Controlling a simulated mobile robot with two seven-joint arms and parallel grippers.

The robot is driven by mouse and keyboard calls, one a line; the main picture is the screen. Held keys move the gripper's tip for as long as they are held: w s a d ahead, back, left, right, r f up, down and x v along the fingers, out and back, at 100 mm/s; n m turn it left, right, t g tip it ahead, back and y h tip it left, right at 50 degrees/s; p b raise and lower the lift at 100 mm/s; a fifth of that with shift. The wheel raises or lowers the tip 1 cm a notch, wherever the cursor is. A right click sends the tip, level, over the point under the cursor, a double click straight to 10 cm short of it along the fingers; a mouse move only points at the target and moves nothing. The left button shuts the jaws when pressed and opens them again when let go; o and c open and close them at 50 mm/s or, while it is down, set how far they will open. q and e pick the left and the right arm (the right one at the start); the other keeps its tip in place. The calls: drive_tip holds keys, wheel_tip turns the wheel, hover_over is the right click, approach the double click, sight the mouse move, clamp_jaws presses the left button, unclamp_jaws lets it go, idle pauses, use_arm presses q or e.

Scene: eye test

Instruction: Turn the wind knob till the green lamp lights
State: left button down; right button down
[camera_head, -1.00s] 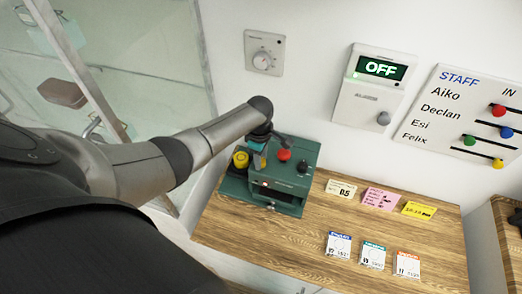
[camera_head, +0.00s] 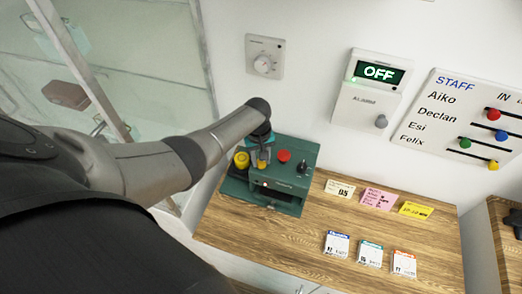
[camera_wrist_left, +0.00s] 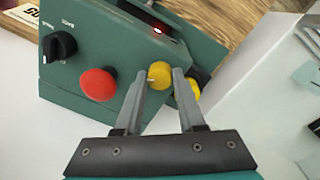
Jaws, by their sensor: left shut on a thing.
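The green machine (camera_head: 285,199) stands on the wooden table. It carries a red button (camera_head: 284,156) and a black knob (camera_head: 303,167). My left gripper (camera_head: 262,157) is over its left part. In the left wrist view, my left gripper (camera_wrist_left: 160,73) is shut on a small round yellow knob (camera_wrist_left: 159,75), with a finger on each side. A second yellow part (camera_wrist_left: 187,90) is partly hidden behind the right finger. A small lamp (camera_wrist_left: 157,30) on the machine glows red. No lit green lamp shows on the machine. I cannot read a wind label. My right gripper is out of view.
The table (camera_head: 300,225) holds several paper cards, including a pink card (camera_head: 378,198). A glass panel is at left.

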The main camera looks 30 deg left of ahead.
use_arm(q)
drive_tip(key=m, duration=0.5)
drive_tip(key=shift+m, duration=0.3)
drive_tip(key=m, duration=0.4)
drive_tip(key=m+b, duration=0.1)
drive_tip(key=m, duration=0.4)
drive_tip(key=shift+g, duration=0.3)
drive_tip(key=m+b, duration=0.1)
drive_tip(key=m, duration=0.4)
drive_tip(key=shift+w, duration=0.1)
drive_tip(key=m, duration=0.5)
drive_tip(key=shift+b, duration=0.35)
drive_tip(key=m+b, duration=0.1)
drive_tip(key=m, duration=0.4)
drive_tip(key=shift+y, duration=0.3)
drive_tip(key=m, duration=0.5)
drive_tip(key=shift+m+b, duration=0.85)
drive_tip(key=shift+m, duration=1.85)
